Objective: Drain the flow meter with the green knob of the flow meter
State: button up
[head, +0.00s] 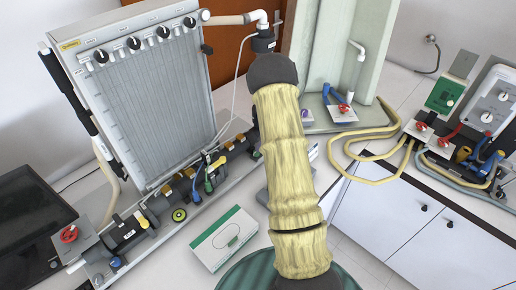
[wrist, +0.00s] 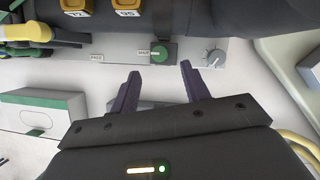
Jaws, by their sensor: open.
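In the wrist view, a green knob (wrist: 159,53) sits on a dark block on a light panel strip, with a small label to its left. My gripper (wrist: 160,68) is open, its two dark purple fingers apart. In the image the knob appears between and just beyond the fingertips, and nothing is held. I cannot tell the remaining distance, and I see no finger touching the knob. A grey round knob (wrist: 215,58) is to the right of the right fingertip. In the head view, my yellow-sleeved arm hides the green knob and most of the gripper.
The manometer board (head: 150,105) with several black-and-white knobs stands at left. Below it run valves and hoses. A white-green box (head: 222,238) lies on the bench; it also shows in the wrist view (wrist: 38,112). Yellow hoses (head: 375,135) lie at right.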

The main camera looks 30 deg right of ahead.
aim_at(256, 154)
jog(key=p+x, duration=0.2)
jog(key=x, duration=0.5)
jog(key=c, duration=1)
